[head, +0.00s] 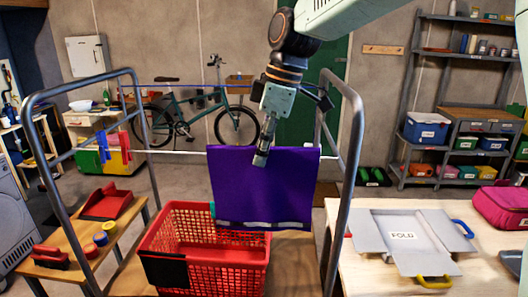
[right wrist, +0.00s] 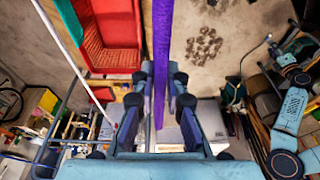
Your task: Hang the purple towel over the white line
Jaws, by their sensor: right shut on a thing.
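The purple towel (head: 240,185) hangs as a flat sheet from my right gripper (head: 262,155), which is shut on its upper part. In the right wrist view the towel (right wrist: 161,60) shows edge-on between the fingers (right wrist: 160,115). The white line (head: 180,152) runs level between the grey posts. In the head view the towel covers the middle of the line, its top edge near the line's height. In the right wrist view a white line (right wrist: 75,62) slants left of the towel, apart from it in the picture. I cannot tell if they touch.
A red basket (head: 185,225) stands below and left of the towel. Grey posts (head: 352,130) rise on both sides. A table with a grey folding board (head: 400,235) and a pink case (head: 500,207) is at right. A bicycle (head: 195,122) stands behind.

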